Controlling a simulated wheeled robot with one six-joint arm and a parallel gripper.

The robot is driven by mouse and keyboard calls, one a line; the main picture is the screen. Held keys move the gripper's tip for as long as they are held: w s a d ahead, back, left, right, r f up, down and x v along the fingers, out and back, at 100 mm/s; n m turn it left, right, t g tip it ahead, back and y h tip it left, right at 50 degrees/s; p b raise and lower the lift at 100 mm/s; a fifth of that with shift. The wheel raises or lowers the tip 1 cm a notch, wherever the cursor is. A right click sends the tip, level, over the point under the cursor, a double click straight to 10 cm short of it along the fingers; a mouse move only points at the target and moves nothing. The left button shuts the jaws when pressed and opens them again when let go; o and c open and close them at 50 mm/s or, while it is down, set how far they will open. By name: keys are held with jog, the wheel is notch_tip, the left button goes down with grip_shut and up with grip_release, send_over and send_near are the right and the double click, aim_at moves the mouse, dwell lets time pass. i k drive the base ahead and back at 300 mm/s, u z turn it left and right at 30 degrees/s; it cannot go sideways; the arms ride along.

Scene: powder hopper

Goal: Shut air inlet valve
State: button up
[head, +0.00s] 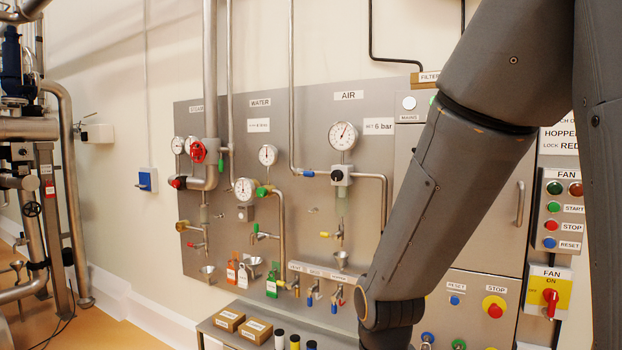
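The AIR section of the grey wall panel has a label (349,95) and a round pressure gauge (343,135). Left of the gauge, a pipe comes down and bends right into a small valve with a blue handle (308,173), which looks like the air inlet valve. The handle is small, and I cannot tell its exact position. Right of it sits a regulator with a dark knob (337,176). A yellow-handled lever (325,234) is below, over a funnel. My arm crosses the right half of the view, and my gripper is outside it.
Left are the WATER valve with a green handle (263,191) and the red steam handwheel (198,152). Several small levers hang from a lower strip (325,270). A bench (225,318) with boxes juts out below. Control buttons (554,208) are right.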

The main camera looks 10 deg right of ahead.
aim_at(301, 172)
jog(key=u, duration=0.5)
jog(key=i, duration=0.4)
jog(key=u, duration=0.55)
jog(key=i, duration=1.15)
jog(key=z, duration=0.8)
